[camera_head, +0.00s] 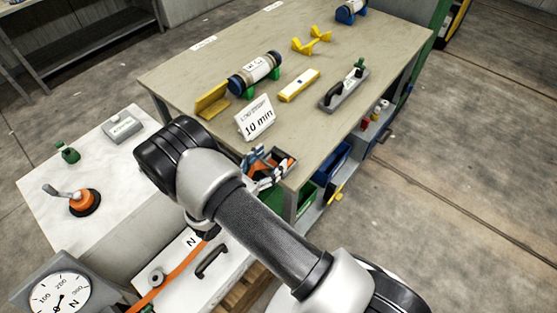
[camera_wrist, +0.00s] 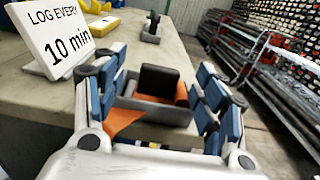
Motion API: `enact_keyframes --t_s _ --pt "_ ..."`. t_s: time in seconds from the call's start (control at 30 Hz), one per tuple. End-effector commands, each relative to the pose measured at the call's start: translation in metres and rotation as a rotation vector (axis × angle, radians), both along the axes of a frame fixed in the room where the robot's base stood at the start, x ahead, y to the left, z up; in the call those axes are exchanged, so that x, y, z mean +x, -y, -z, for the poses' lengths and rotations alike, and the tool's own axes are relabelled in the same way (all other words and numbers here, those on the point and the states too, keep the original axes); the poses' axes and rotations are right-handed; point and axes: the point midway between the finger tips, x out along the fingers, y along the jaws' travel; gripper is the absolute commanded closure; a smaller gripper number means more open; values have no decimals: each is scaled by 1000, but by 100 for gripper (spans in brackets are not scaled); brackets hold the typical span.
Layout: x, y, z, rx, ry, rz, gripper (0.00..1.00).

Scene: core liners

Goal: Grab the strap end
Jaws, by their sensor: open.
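In the wrist view, orange strap material (camera_wrist: 123,121) hangs over the left edge of a grey tray (camera_wrist: 170,111) at the table's edge. More orange shows beside a dark block in the tray. In the head view, an orange patch (camera_head: 286,164) shows just right of my gripper (camera_head: 264,167). A long orange strap (camera_head: 178,271) runs across a white box below; my arm hides its upper part. My gripper (camera_wrist: 160,80) is open, its blue-padded fingers either side of the tray and strap piece. I cannot tell whether they touch.
A "10 min" sign (camera_head: 256,119) stands close by on the table (camera_head: 197,70). A capped cylinder (camera_head: 255,72), a yellow level (camera_head: 299,85) and a black-handled tool (camera_head: 344,87) lie beyond. A dial gauge (camera_head: 59,297) is at lower left. Open floor lies right.

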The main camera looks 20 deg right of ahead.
Motion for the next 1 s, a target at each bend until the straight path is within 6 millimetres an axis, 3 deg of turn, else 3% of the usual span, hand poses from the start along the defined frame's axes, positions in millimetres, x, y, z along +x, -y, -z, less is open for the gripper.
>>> enact_keyframes --t_s 0.23,0.57,1.0 --pt "19 32 5 1 -1 4 35" --pt "24 37 3 0 0 1 35" --pt "24 37 3 -1 -1 1 64"
